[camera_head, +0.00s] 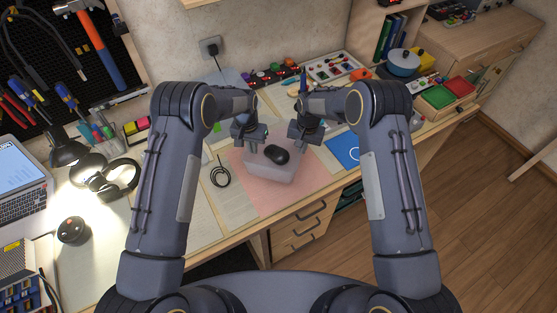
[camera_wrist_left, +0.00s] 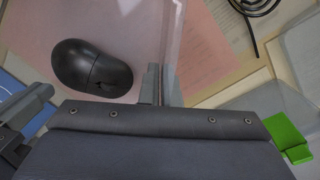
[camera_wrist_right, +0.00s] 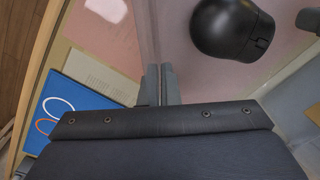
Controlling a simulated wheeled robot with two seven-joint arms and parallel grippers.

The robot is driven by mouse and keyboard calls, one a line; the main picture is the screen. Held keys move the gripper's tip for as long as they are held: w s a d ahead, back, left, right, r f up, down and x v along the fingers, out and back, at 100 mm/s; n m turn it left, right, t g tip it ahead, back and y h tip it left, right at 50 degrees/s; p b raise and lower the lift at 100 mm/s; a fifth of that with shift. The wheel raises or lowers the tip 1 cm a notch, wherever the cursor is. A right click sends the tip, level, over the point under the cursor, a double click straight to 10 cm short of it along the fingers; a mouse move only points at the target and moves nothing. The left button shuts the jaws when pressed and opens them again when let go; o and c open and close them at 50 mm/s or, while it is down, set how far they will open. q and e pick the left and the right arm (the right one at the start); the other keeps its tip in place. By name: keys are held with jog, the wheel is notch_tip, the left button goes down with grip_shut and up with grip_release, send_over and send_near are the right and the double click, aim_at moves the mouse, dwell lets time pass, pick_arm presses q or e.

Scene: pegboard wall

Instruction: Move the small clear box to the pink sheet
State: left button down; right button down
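The small clear box (camera_head: 268,174) is over the pink sheet (camera_head: 285,203), and a black computer mouse (camera_head: 276,153) is inside it. I cannot tell whether the box rests on the sheet or hangs just above it. My left gripper (camera_head: 252,142) is at its left side, shut on the clear wall, which runs between the fingers (camera_wrist_left: 160,82) in the left wrist view. My right gripper (camera_head: 303,140) is at its right side, shut on the opposite wall (camera_wrist_right: 147,40), between the fingers (camera_wrist_right: 158,82) in the right wrist view.
A coiled black cable (camera_head: 221,176) lies left of the pink sheet, and a blue sheet (camera_head: 343,150) lies to its right. A lamp (camera_head: 68,150) and laptop (camera_head: 20,190) stand at the far left. Red and green trays (camera_head: 438,97) are at the right.

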pick_arm(q)
jog(key=shift+d, duration=0.1)
pick_arm(e)
jog(key=shift+d+r, duration=0.1)
jog(key=shift+w, duration=0.1)
